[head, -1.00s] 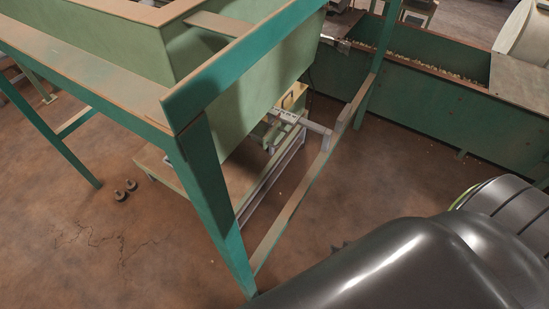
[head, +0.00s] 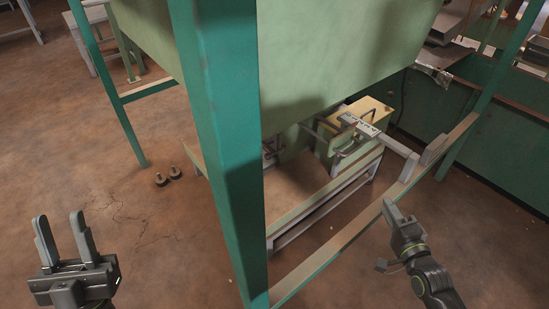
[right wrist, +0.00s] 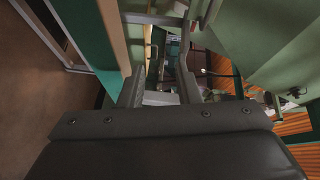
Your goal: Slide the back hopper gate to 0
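Under the pale green hopper (head: 290,50) a grey gate bar with a marked scale (head: 360,126) runs out toward the right, ending near the green frame rail. I cannot read its setting. I cannot tell if this is the back hopper's gate. My right gripper (head: 390,207) is empty, below and right of the bar's outer end and apart from it. In the right wrist view its two fingers (right wrist: 160,90) stand apart, with a grey bar (right wrist: 152,19) beyond them. My left gripper (head: 62,228) is open and empty over the floor at the lower left.
A thick green post (head: 220,150) stands between my two grippers. A low green rail (head: 345,240) runs beside my right gripper. A yellowish box (head: 377,112) sits behind the gate bar. Two small dark knobs (head: 168,177) lie on the floor. Floor at left is open.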

